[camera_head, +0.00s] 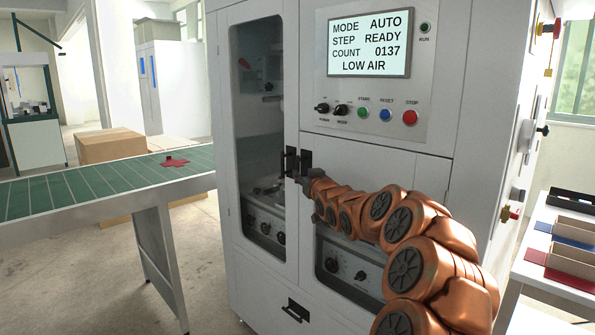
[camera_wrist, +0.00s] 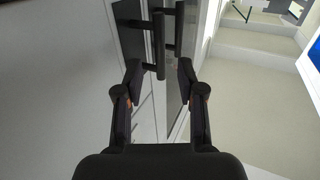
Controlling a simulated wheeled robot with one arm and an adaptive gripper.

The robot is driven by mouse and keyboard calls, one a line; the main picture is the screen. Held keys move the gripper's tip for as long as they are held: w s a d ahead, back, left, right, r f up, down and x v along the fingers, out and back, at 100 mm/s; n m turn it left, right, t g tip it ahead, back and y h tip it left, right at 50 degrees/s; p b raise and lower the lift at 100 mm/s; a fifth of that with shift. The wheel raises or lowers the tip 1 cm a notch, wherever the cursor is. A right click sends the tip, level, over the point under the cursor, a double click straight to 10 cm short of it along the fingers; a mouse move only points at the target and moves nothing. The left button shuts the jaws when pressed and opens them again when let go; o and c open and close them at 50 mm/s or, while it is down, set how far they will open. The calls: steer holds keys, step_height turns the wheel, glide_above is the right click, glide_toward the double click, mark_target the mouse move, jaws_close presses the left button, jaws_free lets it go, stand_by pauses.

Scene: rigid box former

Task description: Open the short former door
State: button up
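The short former door (camera_head: 375,162) is the grey door under the control panel, with a window in its lower part; it looks shut. My copper arm hides part of it. Its dark bar handle (camera_head: 305,160) is at its upper left edge, beside the tall door's handle (camera_head: 290,161). My gripper (camera_head: 309,180) is at the handles, its tips hard to make out there. In the wrist view my gripper (camera_wrist: 158,70) is open, its fingers apart. A dark vertical handle bar (camera_wrist: 159,45) appears between and beyond the fingertips; I cannot tell whether they touch. A second bar (camera_wrist: 178,25) is behind it.
The tall glass door (camera_head: 262,100) left of the short door looks shut. The control panel (camera_head: 372,70) above reads LOW AIR. A green conveyor (camera_head: 100,183) with a red piece (camera_head: 175,162) runs at left. A white table (camera_head: 560,245) with trays stands at right.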

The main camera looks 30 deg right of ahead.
mark_target(298, 170)
steer(key=shift+p+x, duration=1.05)
steer(key=shift+x, duration=2.2)
jaws_close()
